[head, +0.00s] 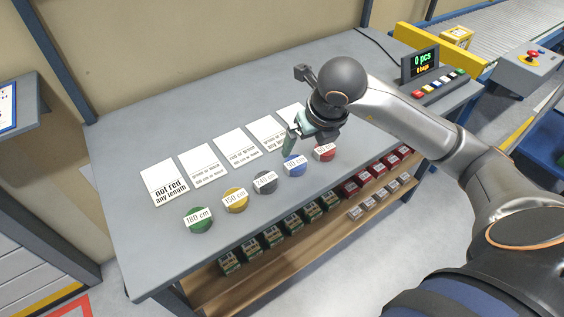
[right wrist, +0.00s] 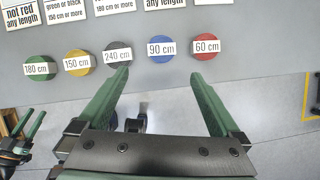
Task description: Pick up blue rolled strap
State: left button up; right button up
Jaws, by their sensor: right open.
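The blue rolled strap (head: 294,166), labelled 90 cm, lies on the grey table near its front edge, between the grey 240 cm strap (head: 265,184) and the red 60 cm strap (head: 324,153). It also shows in the right wrist view (right wrist: 161,50). My right gripper (head: 290,143) is open and empty above the table, close to the blue strap. In the right wrist view its green fingers (right wrist: 162,80) are spread wide, with the blue strap beyond and between their tips, not touched. My left gripper is not clearly seen in the head view.
A yellow strap (head: 235,201) and a green strap (head: 198,220) lie to the left in the row. White printed cards (head: 165,186) lie behind the straps. A shelf (head: 262,268) with several small boxes is under the table. A counter display (head: 420,62) stands at the back right.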

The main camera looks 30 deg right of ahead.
send_near(296, 163)
jog(key=x, duration=0.3)
jog(key=shift+s, duration=0.15)
jog(key=shift+x, duration=3.05)
jog(key=shift+r, duration=0.1)
jog(key=c, duration=1.4)
